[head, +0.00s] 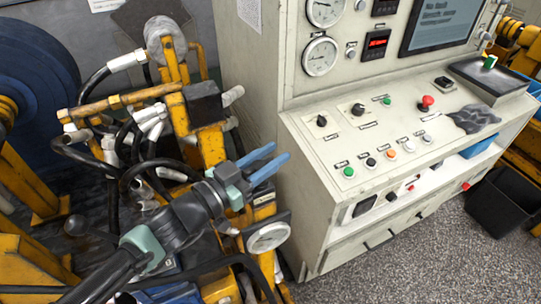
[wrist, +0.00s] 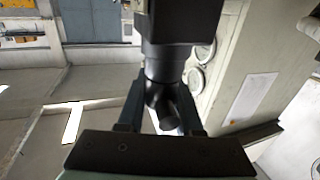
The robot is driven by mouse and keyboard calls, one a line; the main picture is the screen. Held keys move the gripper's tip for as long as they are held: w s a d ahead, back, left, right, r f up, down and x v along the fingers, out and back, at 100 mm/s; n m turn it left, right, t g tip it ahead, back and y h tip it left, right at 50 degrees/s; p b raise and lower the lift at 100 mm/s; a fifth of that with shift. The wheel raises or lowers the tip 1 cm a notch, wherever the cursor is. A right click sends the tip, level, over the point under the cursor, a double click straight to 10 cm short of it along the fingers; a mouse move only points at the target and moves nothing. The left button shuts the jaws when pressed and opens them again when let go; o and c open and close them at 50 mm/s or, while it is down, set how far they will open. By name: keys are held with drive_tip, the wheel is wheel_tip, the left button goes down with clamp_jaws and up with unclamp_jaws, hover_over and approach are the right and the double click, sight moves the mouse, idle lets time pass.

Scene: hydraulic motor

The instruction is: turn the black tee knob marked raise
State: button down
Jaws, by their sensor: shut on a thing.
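My gripper (head: 281,152) reaches up and to the right in the head view, its two blue fingers beside the left side of the console. In the wrist view my gripper (wrist: 161,112) has its dark fingers on either side of a black tee knob (wrist: 163,105). The knob sits on a black stem below a larger black body at the top of that view. My gripper is shut on this knob. The knob cannot be made out between the fingers in the head view. No "raise" marking can be read.
The grey console (head: 300,150) with gauges, knobs and coloured buttons stands to the right. Yellow frames, black hoses and white fittings crowd the left. A round gauge (head: 267,237) is just below my gripper. A black bin (head: 497,203) stands on the floor at right.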

drive_tip(key=shift+f+m+g+h+b, duration=0.1)
drive_tip(key=shift+m+g+h+b, duration=0.2)
drive_tip(key=shift+g+b, duration=0.1)
drive_tip(key=m+g+b, duration=0.1)
drive_tip(key=g+h+b, duration=0.1)
drive_tip(key=b, duration=0.1)
drive_tip(key=shift+s+d+f+m, duration=0.1)
drive_tip(key=shift+s+f+m, duration=0.1)
drive_tip(key=shift+m, duration=0.2)
drive_tip(key=m+g+h+b, duration=0.1)
drive_tip(key=m+g+b, duration=0.1)
drive_tip(key=g+b, duration=0.2)
drive_tip(key=s+m+g+b, duration=0.1)
drive_tip(key=m+g+b, duration=0.2)
drive_tip(key=b, duration=0.1)
drive_tip(key=m+g+h+b, duration=0.1)
drive_tip(key=m+g+b, duration=0.1)
drive_tip(key=g+b, duration=0.2)
drive_tip(key=shift+s+d+r+g+h+b, duration=0.25)
drive_tip(key=shift+s+g+h+b, duration=0.05)
drive_tip(key=shift+s+b, duration=0.15)
drive_tip(key=shift+r+m+g+b, duration=0.2)
drive_tip(key=shift+m+g+b, duration=0.2)
drive_tip(key=shift+m+b, duration=0.1)
drive_tip(key=c, duration=0.6)
unclamp_jaws()
drive_tip(key=shift+f, duration=0.1)
drive_tip(key=shift+o, duration=0.2)
wheel_tip(320, 180, up, 10)
drive_tip(key=shift+p, duration=0.4)
